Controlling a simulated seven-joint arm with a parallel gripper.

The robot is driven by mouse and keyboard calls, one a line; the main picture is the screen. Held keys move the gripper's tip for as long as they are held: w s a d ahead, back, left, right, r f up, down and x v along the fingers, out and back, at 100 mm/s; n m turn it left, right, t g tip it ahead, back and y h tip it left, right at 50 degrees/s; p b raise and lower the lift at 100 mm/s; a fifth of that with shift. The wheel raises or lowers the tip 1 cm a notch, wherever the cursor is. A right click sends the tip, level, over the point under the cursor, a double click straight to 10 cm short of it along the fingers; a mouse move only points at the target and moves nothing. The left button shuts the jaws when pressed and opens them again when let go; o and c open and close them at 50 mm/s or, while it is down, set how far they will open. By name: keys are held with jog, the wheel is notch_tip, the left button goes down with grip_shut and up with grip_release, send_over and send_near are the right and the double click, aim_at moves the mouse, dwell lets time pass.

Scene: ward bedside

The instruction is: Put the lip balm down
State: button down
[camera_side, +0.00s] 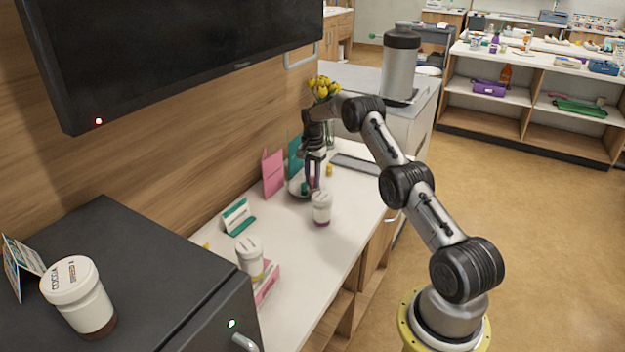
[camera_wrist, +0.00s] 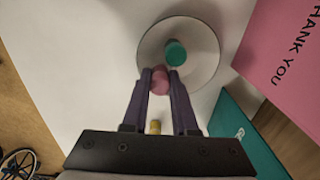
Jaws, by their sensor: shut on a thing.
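My gripper (camera_wrist: 160,82) is shut on a small pink round-topped piece, which I take for the lip balm (camera_wrist: 160,78). It is held between the fingertips, over the near edge of a round pale dish (camera_wrist: 205,40); whether it touches the dish I cannot tell. A teal round-topped piece (camera_wrist: 175,52) is on the dish, just beyond the pink one. In the side view my gripper (camera_side: 314,188) points down at the dish (camera_side: 294,187) on the white counter. The pink piece is not clear there.
A small yellow piece (camera_side: 329,170) stands on the counter behind my gripper. A pink card (camera_side: 273,173) and a teal card (camera_side: 296,155) stand near the wall. Bare counter (camera_side: 300,240) lies toward the front.

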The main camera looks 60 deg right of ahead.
aim_at(312, 177)
jog(key=shift+f, duration=0.3)
jog(key=c, duration=0.7)
grip_release()
jog(key=shift+r, duration=0.1)
notch_tip(312, 177, up, 13)
jog(key=shift+f, duration=0.2)
